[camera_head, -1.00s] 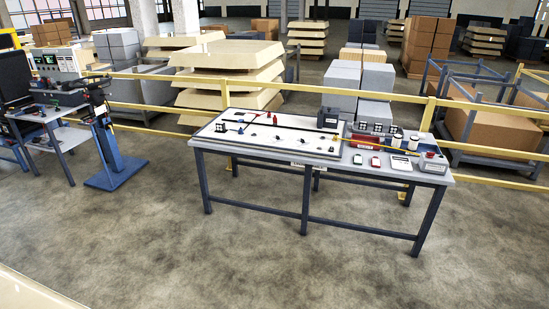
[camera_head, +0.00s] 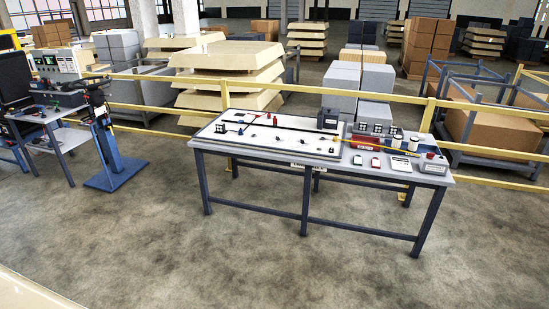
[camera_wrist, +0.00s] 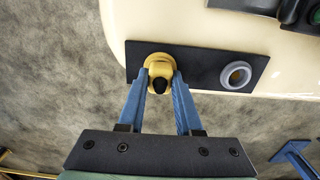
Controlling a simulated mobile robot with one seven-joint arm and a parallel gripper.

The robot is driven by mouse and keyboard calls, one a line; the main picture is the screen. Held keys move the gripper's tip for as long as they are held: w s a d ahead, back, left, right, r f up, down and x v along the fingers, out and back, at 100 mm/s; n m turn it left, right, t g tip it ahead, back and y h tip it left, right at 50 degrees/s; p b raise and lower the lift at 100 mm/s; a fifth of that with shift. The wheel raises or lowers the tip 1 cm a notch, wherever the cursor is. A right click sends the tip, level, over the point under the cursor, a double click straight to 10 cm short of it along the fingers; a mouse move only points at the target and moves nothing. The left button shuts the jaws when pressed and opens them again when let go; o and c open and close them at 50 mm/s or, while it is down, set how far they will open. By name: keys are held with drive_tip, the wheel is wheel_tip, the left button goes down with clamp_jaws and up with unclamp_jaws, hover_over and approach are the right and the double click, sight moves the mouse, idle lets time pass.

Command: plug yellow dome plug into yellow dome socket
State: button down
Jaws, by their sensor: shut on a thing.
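In the wrist view my gripper (camera_wrist: 159,84) is shut on the yellow dome plug (camera_wrist: 161,70), with a blue finger on each side of it. The plug's near end has a dark round centre. It is over the left end of a black plate on a cream panel (camera_wrist: 180,20). A yellow rim (camera_wrist: 152,58), seemingly the yellow dome socket, shows around the plug's far side. The plug hides most of it, and I cannot tell how deep the plug sits. My gripper is not in the head view.
A grey-blue round socket (camera_wrist: 237,75) is at the plate's right end. Dark fittings (camera_wrist: 296,12) sit at the panel's upper right. The head view shows a workbench (camera_head: 300,160) with several items, a blue stand (camera_head: 112,160), yellow railings and open floor.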

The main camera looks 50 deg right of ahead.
drive_tip(key=shift+f, duration=0.15)
drive_tip(key=c, duration=0.5)
unclamp_jaws()
wheel_tip(320, 180, up, 13)
